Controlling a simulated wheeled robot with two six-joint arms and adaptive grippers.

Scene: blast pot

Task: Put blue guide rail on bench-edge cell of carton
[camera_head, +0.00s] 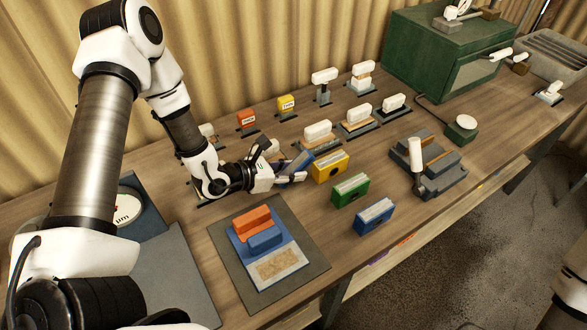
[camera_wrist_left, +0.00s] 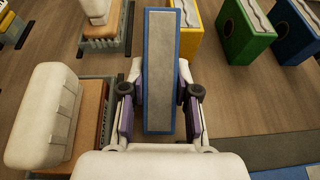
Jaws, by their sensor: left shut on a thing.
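My left gripper (camera_head: 284,172) is shut on the blue guide rail (camera_head: 296,167), held above the bench beside a yellow box. In the left wrist view the rail (camera_wrist_left: 162,70) is a long blue bar with a grey top face, upright in the picture between both fingers. The carton (camera_head: 278,264) rests on a dark mat at the front of the bench, apart from the gripper. An orange block (camera_head: 252,218) and a blue block (camera_head: 265,240) sit in its back part. Its front part, towards the bench edge, shows a bare tan patch. My right gripper is out of view.
A yellow box (camera_head: 330,167), green box (camera_head: 350,191) and blue box (camera_head: 373,216) stand right of the gripper. White-topped pieces on stands (camera_head: 318,134) fill the back. A dial gauge (camera_head: 127,208) stands left. The dark mat (camera_head: 312,262) has free margins.

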